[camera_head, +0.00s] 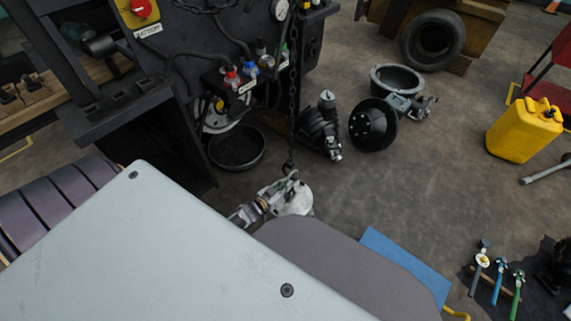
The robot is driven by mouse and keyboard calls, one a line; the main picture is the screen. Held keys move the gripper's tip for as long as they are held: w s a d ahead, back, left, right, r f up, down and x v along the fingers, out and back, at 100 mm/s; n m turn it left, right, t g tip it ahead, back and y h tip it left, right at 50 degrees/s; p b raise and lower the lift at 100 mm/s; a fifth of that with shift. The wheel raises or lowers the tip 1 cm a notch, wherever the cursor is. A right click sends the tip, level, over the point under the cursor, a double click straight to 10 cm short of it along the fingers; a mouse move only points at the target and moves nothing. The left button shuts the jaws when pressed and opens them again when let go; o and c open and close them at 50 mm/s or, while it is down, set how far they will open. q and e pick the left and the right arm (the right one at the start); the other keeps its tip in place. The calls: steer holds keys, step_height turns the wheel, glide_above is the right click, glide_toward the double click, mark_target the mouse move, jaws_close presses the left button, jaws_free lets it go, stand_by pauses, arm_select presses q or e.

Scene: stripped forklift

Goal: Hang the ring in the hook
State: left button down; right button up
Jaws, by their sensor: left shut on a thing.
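A dark chain (293,95) hangs down from the forklift, and a small dark hook (289,166) is at its lower end. My left gripper (265,204) is just below and left of the hook. It is shut on the ring, which is small and hard to make out between the fingers and the hook. A pale, rounded metal part (295,201) shows right beside the gripper, below the hook. I cannot tell whether the ring touches the hook or is around it. My right gripper is not in view.
The dark forklift body (190,60) stands behind the chain. A black round pan (237,148) and a black domed part (373,125) lie on the floor. A yellow jerrycan (523,131) stands at the right.

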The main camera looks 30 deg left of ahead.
arm_select(q)
steer(key=shift+f, duration=0.1)
steer(key=shift+w+a+f+b, duration=0.1)
steer(key=shift+a+f+b, duration=0.4)
steer(key=shift+f+b, duration=0.4)
steer(key=shift+a+f, duration=0.1)
steer(key=shift+f, duration=0.35)
steer(key=c, duration=0.8)
jaws_free()
